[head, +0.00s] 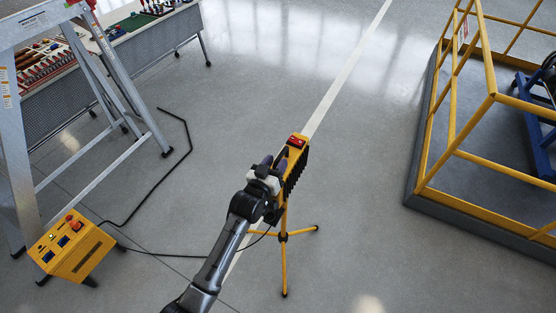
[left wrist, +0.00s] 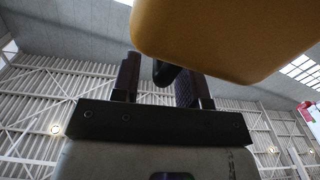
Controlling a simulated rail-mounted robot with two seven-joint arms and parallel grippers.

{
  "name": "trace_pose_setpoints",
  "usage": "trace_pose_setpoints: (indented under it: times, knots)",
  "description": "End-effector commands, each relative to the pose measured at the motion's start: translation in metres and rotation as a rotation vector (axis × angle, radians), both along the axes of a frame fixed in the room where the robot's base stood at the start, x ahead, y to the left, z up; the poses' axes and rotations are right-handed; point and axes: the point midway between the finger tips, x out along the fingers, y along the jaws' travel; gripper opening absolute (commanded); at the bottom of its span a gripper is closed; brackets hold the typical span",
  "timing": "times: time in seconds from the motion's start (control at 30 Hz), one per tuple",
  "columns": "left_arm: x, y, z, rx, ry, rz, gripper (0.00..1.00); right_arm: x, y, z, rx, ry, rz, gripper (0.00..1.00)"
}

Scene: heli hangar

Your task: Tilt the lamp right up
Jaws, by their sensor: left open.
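The lamp is a yellow work light with a red switch on top and a dark ribbed side; its head (head: 298,150) stands on a yellow tripod (head: 284,262) in the middle of the floor. My left gripper (head: 276,163) is right beside the lamp head, on its left side, and partly hides it. In the left wrist view, the two dark fingers of the gripper (left wrist: 163,85) are apart, and the yellow lamp body (left wrist: 225,35) looms just above them. A dark rounded part (left wrist: 166,73) shows between the fingers; I cannot tell whether they touch it. My right gripper is out of view.
A yellow power box (head: 72,247) stands at the lower left, with a black cable (head: 185,135) on the floor. A stepladder (head: 110,70) and a bench (head: 140,40) are at upper left. A yellow railed platform (head: 470,170) stands at right. Floor around the tripod is mostly clear.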

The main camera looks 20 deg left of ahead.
Motion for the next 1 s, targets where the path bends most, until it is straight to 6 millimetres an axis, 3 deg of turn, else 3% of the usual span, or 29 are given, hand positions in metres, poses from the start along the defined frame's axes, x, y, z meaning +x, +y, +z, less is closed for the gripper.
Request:
trace_pose_setpoints:
  times: [0.2,0.57,1.0]
  knots:
    - [0.014,-0.002,0.000,0.000,0.000,0.000,0.40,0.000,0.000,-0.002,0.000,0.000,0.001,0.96]
    - [0.017,-0.002,0.000,0.000,0.001,0.000,0.40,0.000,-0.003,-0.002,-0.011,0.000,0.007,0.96]
    - [0.017,-0.002,0.000,0.000,0.000,0.000,0.00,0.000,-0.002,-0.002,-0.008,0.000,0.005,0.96]
